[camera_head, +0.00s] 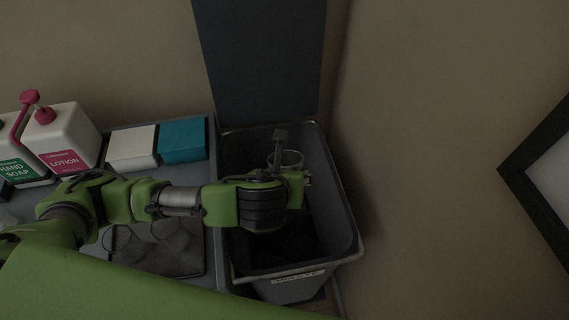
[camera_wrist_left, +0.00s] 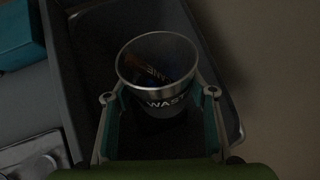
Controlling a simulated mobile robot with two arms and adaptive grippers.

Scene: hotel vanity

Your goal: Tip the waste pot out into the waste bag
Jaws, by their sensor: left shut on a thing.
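My left gripper (camera_head: 298,175) is shut on the waste pot (camera_head: 287,157), a small round metal-rimmed pot. The wrist view shows the pot (camera_wrist_left: 158,92) between the two fingers of the left gripper (camera_wrist_left: 160,115), with a partly readable "WAST" label facing the camera. Its mouth shows, and something brownish and bluish lies dimly inside. The pot is over the open waste bag (camera_head: 347,215), a dark grey bin-like container with a light rim and a label on its front. The bag's inside is too dark to make out. My right gripper is not in view.
Left of the bag is a grey counter (camera_head: 214,180) with a lotion bottle (camera_head: 62,140), a hand soap bottle (camera_head: 20,165), a white box (camera_head: 132,148), a teal box (camera_head: 183,141) and a dark tray (camera_head: 160,262). A wall stands close on the right.

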